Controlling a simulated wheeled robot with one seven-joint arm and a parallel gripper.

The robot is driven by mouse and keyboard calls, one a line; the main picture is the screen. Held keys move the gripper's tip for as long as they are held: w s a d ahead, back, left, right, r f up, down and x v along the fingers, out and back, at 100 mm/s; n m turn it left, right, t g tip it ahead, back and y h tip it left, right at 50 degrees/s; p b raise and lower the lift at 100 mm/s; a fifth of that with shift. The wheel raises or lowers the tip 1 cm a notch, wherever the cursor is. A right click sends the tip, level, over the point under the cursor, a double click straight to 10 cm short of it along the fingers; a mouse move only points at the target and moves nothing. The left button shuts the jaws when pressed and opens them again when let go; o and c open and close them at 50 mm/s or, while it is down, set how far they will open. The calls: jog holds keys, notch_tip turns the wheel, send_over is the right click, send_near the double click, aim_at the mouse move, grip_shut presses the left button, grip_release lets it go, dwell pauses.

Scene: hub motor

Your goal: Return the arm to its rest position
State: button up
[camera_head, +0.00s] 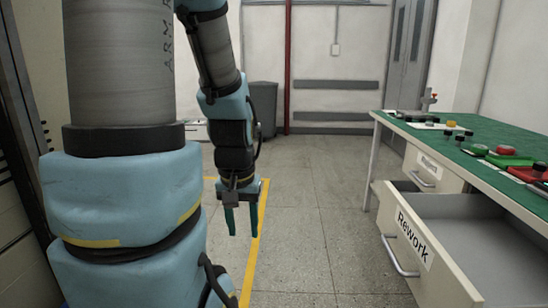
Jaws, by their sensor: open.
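My arm hangs down in the left half of the head view, blue and grey. My gripper (241,220) points down over the floor beside a yellow floor line. Its two dark green fingers are apart with nothing between them. It is well to the left of the workbench and touches nothing.
A green-topped workbench (460,150) stands at the right with several small parts on it. Its drawer labelled "Rework" (412,238) is pulled out and looks empty where visible. A grey bin (264,108) stands at the back. The floor (310,220) between arm and bench is clear.

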notch_tip(320, 180, up, 16)
jog(key=p, duration=1.3)
jog(key=shift+f, duration=0.15)
